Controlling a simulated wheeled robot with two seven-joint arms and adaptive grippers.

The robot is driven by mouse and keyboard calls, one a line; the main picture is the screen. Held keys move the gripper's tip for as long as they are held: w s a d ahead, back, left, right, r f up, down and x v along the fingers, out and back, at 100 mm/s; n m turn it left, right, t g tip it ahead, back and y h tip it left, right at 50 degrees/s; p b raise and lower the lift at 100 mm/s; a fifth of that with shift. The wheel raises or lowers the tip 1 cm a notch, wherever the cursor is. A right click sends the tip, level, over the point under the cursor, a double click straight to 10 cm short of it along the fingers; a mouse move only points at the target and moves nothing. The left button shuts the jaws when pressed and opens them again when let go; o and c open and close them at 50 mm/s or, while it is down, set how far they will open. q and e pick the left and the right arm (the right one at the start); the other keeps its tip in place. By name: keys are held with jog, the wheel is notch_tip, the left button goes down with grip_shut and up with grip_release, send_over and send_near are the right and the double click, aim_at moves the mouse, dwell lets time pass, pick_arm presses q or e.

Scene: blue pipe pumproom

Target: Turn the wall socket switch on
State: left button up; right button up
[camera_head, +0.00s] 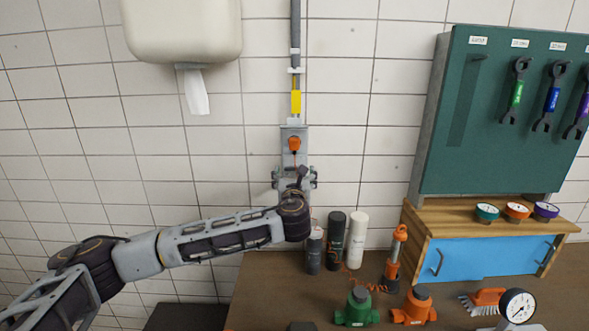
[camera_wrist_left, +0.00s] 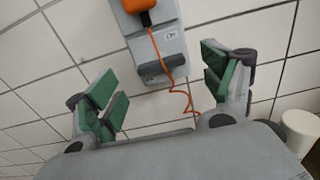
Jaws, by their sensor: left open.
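The grey wall socket (camera_head: 293,132) is fixed to the tiled wall below a conduit, with an orange plug (camera_head: 294,144) in it. In the left wrist view, the socket (camera_wrist_left: 148,42) shows at the top centre. A grey block with a dark lower edge, which looks like the switch (camera_wrist_left: 158,70), sits on its lower part. Its on or off position cannot be told. My left gripper (camera_wrist_left: 165,87) is open and empty, with its green-padded fingers apart on either side below the socket. In the head view, my left gripper (camera_head: 297,178) is in front of the lower socket and partly hides it. My right gripper is not in view.
An orange cord (camera_wrist_left: 170,75) hangs from the plug between my fingers. Below stand dark bottles (camera_head: 337,238) and a white bottle (camera_head: 357,240) on the brown bench (camera_head: 280,292). A green tool board (camera_head: 450,150) is to the right; a towel dispenser (camera_head: 182,28) is upper left.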

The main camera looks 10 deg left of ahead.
aim_at(294, 169)
pick_arm(q)
jog(key=shift+w+a+p, duration=0.2)
jog(key=shift+w+a, duration=0.05)
jog(key=shift+w, duration=0.9)
jog(key=shift+w+a+p, duration=0.2)
jog(key=shift+w+a, duration=0.05)
jog(key=shift+w, duration=0.9)
jog(key=shift+c, duration=0.5)
jog(key=c, duration=0.9)
